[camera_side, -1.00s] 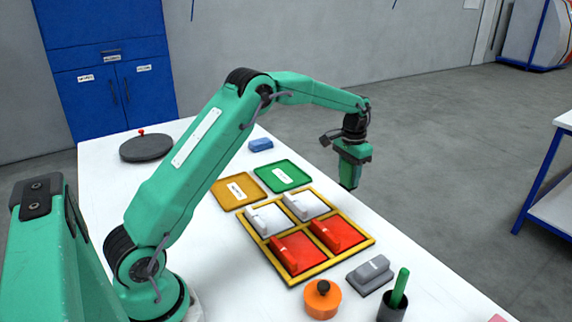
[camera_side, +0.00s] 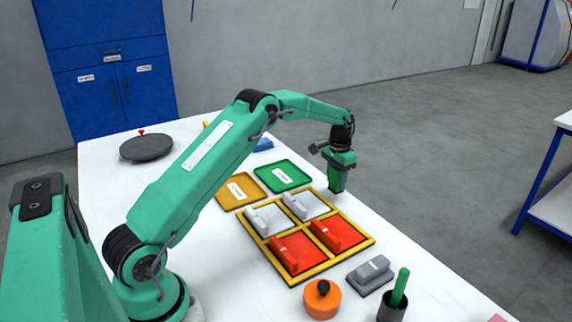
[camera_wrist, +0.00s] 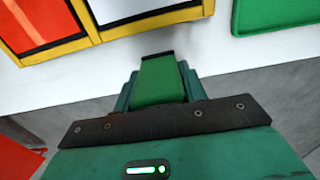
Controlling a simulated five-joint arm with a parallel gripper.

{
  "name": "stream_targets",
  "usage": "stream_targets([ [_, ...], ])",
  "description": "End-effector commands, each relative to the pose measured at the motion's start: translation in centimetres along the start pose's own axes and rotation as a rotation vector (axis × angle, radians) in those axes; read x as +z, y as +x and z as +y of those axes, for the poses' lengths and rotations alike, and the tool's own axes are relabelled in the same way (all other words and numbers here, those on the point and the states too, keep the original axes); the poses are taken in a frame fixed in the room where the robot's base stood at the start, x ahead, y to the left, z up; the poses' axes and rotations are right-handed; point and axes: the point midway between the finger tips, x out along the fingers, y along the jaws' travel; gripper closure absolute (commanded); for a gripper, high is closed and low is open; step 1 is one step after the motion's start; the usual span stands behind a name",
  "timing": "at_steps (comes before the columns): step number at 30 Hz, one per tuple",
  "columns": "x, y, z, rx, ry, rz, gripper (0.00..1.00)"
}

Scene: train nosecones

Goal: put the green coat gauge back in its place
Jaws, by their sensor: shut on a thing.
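My gripper (camera_side: 334,191) points down just beyond the far right corner of the yellow frame, above the table near its far right edge. In the wrist view its jaws (camera_wrist: 160,68) are shut on a green block with a dark end, which I take as the green coat gauge (camera_wrist: 160,82). In the side view the held piece can hardly be told from my green gripper. The gauge's place cannot be made out for certain. A green tray (camera_side: 282,176) with a white label lies flat left of my gripper; it also shows in the wrist view (camera_wrist: 275,14).
The yellow frame (camera_side: 291,281) holds white and red pieces. An amber tray (camera_side: 226,198) lies beside the green tray. Nearer are an orange knobbed disc (camera_side: 322,300), a grey block (camera_side: 370,276) and a dark cup (camera_side: 391,312) with a green stick. A blue block (camera_side: 263,144) lies behind.

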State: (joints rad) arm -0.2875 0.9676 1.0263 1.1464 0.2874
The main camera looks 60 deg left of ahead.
Motion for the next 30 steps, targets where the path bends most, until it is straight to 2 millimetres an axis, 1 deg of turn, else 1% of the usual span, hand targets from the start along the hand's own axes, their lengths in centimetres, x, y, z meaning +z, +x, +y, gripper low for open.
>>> stream_targets([
  [1, 0.1, 0.7, 0.0, 0.001, 0.0, -0.003, 0.85],
  [3, 0.0, 1.4, 0.0, 0.0, 0.0, -0.001, 0.85],
  [6, 0.0, 2.0, 0.0, 0.0, 0.0, 0.0, 0.85],
  [20, 0.0, 2.5, 0.0, 0.0, 0.0, 0.001, 0.85],
  [21, 0.0, 2.5, 0.0, 0.0, 0.0, 0.0, 0.53],
  [23, 0.0, 2.5, 0.0, 0.0, 0.0, 0.0, 0.41],
  [24, 0.0, 2.5, 0.0, 0.0, 0.0, 0.0, 0.37],
  [30, 0.0, 2.5, 0.0, 0.0, 0.0, 0.0, 0.37],
])
